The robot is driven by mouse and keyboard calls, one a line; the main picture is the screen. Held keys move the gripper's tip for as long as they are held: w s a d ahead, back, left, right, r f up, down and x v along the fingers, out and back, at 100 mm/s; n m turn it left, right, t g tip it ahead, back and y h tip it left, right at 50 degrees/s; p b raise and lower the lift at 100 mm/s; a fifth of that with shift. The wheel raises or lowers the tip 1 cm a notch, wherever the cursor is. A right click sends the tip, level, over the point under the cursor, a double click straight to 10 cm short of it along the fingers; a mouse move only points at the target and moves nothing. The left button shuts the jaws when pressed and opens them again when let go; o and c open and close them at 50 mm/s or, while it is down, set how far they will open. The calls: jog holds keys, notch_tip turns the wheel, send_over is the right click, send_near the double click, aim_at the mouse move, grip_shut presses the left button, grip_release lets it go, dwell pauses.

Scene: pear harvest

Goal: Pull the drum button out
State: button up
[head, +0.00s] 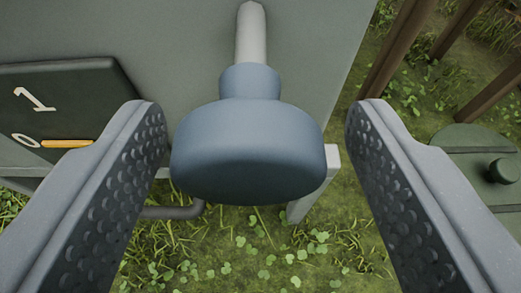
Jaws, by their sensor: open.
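The drum button (248,150) is a blue-grey round knob with a narrower collar behind it. It sits on a pale metal shaft (251,35) that runs to a grey-green panel (180,50). My gripper (255,135) is open, with one finger on each side of the knob. The fingers' inner faces have a dimpled pad. How far the fingertips reach along the knob in depth is hard to tell.
A dark plate (70,100) with "1", "0" and an orange pointer (66,144) is on the panel at left. A green lidded object (480,160) with a small knob stands at right. Brown posts (405,40) rise at upper right. Grass and clover (260,250) lie below.

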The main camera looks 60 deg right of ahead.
jog(key=p+v, duration=0.2)
jog(key=v, duration=1.1)
jog(key=shift+s+a+p, duration=0.15)
jog(key=shift+a+p, duration=0.15)
jog(key=shift+p, duration=0.1)
jog(key=shift+r, duration=0.15)
